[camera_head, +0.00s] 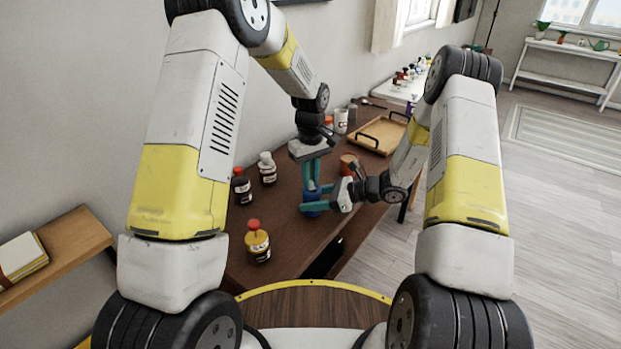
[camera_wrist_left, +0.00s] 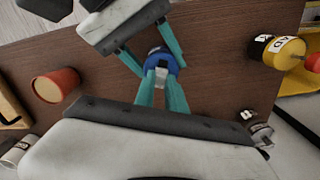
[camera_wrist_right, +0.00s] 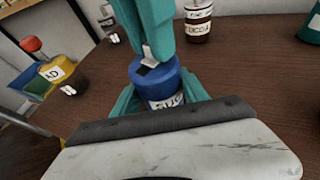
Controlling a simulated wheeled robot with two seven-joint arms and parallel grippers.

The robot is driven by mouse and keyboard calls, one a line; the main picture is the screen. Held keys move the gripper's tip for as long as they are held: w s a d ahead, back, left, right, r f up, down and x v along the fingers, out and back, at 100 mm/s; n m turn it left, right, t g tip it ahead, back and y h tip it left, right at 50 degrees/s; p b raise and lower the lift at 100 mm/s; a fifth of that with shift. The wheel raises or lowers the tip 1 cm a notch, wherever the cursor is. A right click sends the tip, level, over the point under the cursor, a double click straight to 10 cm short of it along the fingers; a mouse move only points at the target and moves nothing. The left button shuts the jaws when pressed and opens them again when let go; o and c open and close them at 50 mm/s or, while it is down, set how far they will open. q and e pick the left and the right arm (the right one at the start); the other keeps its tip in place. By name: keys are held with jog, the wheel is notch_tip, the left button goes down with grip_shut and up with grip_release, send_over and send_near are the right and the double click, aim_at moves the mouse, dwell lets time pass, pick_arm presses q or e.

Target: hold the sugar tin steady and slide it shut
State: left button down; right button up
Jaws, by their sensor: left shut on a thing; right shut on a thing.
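The sugar tin (camera_head: 312,198) is a small blue round tin standing upright on the brown table; its white label shows in the right wrist view (camera_wrist_right: 165,101). A light grey slider with a dark patch beside it is on its lid (camera_wrist_right: 150,60). My right gripper (camera_head: 320,202) reaches in from the side, shut on the tin's body with a teal finger on either side. My left gripper (camera_head: 311,180) points down from above, shut on the slider, and its fingers hide part of it. The left wrist view shows the blue rim (camera_wrist_left: 163,58) between both pairs of fingers.
Dark labelled jars (camera_head: 241,187) (camera_head: 267,168) stand to the left.

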dwell(0.5)
pick_arm(q)
jog(key=shift+s+d, duration=0.55)
jog(key=shift+s, duration=0.2)
jog(key=c, duration=1.4)
grip_release()
jog(key=shift+a, duration=0.1)
jog(key=shift+o, duration=0.2)
jog(key=shift+r, duration=0.1)
notch_tip(320, 180, up, 12)
pick_arm(e)
jog(key=o, duration=1.6)
jog(key=shift+c, duration=0.2)
